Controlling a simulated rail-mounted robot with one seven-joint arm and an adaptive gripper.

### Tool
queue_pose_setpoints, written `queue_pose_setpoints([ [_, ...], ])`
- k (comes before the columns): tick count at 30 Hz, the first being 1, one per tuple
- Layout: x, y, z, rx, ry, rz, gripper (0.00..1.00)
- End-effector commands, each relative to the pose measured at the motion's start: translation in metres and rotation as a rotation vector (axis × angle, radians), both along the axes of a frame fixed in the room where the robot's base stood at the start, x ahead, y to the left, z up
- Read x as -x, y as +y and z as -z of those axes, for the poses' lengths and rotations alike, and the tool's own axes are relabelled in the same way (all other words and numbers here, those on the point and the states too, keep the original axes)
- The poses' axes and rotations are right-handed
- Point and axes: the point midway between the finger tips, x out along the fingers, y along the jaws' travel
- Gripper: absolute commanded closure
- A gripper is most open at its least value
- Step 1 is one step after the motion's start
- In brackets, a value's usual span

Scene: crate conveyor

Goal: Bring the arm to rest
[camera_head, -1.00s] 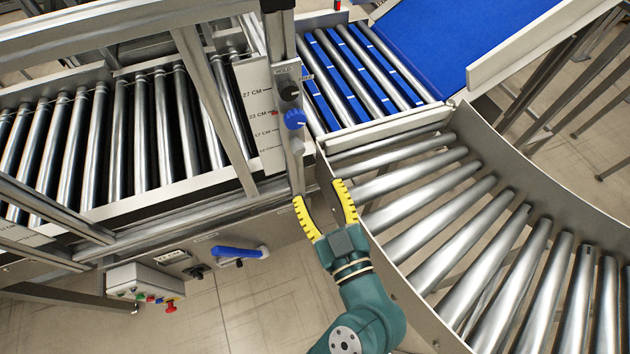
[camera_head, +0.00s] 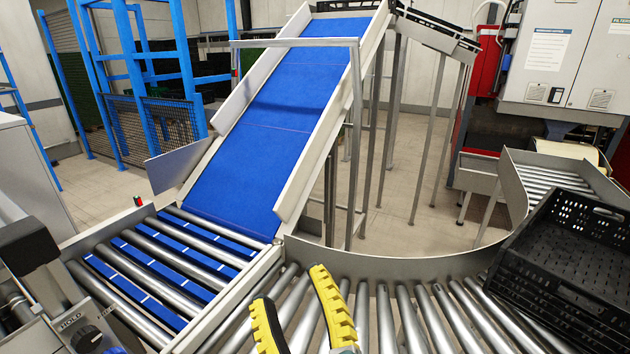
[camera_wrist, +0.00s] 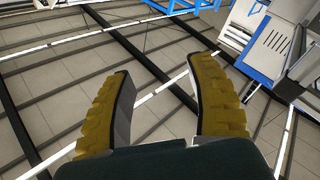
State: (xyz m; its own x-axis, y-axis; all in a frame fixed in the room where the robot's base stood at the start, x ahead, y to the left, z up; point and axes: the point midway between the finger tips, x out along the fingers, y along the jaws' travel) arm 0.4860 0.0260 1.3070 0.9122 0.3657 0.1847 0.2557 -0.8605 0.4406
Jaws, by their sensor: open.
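My gripper (camera_head: 297,314) shows at the bottom middle of the head view, in front of the curved roller conveyor (camera_head: 440,312). Its two yellow ribbed fingers are apart and nothing is between them. In the wrist view my gripper (camera_wrist: 163,105) is also open and empty. Beyond the fingers that view shows dark beams, light strips and a panelled surface, with no object close to the fingertips. The rest of my arm is out of the head view.
A black crate (camera_head: 515,262) sits on the rollers at the right. A blue inclined belt (camera_head: 285,120) rises behind the rollers. A black knob (camera_head: 88,336) is at the lower left. Blue frames (camera_head: 183,60) and grey cabinets (camera_head: 567,50) stand at the back.

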Motion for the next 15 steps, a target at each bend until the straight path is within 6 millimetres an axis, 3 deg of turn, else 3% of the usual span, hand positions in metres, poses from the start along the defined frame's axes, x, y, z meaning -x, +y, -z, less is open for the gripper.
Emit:
queue_pose_setpoints([
  [1,0.009,-0.022,-0.021,-0.06,-0.034,0.081,0.44],
  [3,0.026,-0.053,-0.042,-0.167,-0.072,0.19,0.44],
  [6,0.052,-0.09,-0.059,-0.362,-0.111,0.297,0.44],
  [8,0.052,-0.093,-0.063,-0.486,-0.095,0.272,0.44],
  [9,0.052,-0.093,-0.094,-0.475,-0.098,0.274,0.44],
  [15,0.051,-0.092,-0.167,-0.474,-0.094,0.272,0.44],
])
